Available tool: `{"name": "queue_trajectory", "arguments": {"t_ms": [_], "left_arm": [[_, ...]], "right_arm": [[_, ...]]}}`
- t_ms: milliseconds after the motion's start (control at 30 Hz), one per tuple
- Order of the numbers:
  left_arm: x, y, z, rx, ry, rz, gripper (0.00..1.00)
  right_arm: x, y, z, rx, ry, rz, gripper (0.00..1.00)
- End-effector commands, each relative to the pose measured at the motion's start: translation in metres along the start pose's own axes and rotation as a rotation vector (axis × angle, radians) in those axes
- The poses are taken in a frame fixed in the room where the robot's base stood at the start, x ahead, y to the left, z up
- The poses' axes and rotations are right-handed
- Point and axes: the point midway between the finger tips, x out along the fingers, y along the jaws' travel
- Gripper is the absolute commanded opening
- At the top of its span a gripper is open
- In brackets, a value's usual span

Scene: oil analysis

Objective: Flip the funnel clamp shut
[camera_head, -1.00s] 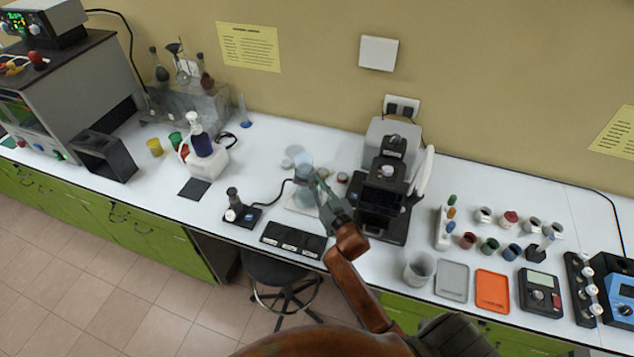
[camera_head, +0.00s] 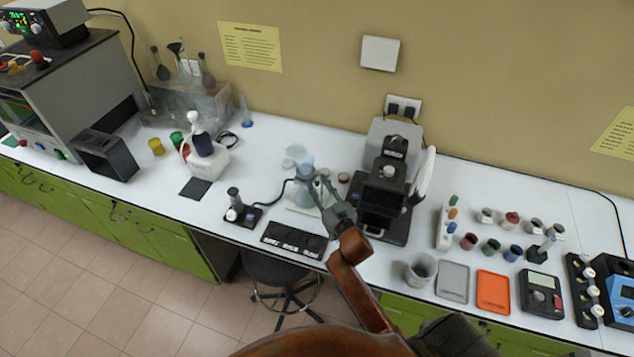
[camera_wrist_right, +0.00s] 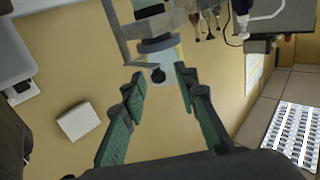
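The glass funnel assembly (camera_head: 304,163) stands upright on the bench left of the black and grey instrument, with a conical flask (camera_head: 303,197) below it. My right gripper (camera_head: 319,180) is at the assembly's right side. My left gripper is out of view.
The black and grey instrument (camera_head: 384,185) stands close to the right of my gripper. A black tray (camera_head: 294,240) lies in front of the assembly, and a small black device (camera_head: 240,212) with a cable stands left.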

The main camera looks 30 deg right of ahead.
Motion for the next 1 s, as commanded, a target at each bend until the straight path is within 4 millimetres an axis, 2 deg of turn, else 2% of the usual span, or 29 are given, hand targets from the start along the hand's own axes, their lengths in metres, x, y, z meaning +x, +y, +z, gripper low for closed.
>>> {"name": "queue_trajectory", "arguments": {"t_ms": [300, 500, 700, 1000], "left_arm": [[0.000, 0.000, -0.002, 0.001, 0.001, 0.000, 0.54], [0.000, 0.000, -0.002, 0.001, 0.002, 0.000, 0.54], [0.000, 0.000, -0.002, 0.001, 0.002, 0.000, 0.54], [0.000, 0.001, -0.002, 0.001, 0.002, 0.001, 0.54]], "right_arm": [[-0.067, 0.000, 0.001, 0.001, -0.002, 0.001, 0.28], [-0.096, 0.000, 0.001, 0.002, -0.001, 0.001, 0.28], [-0.105, 0.000, 0.000, 0.001, 0.000, 0.001, 0.28], [-0.104, 0.000, 0.000, 0.001, 0.000, 0.000, 0.28]]}}
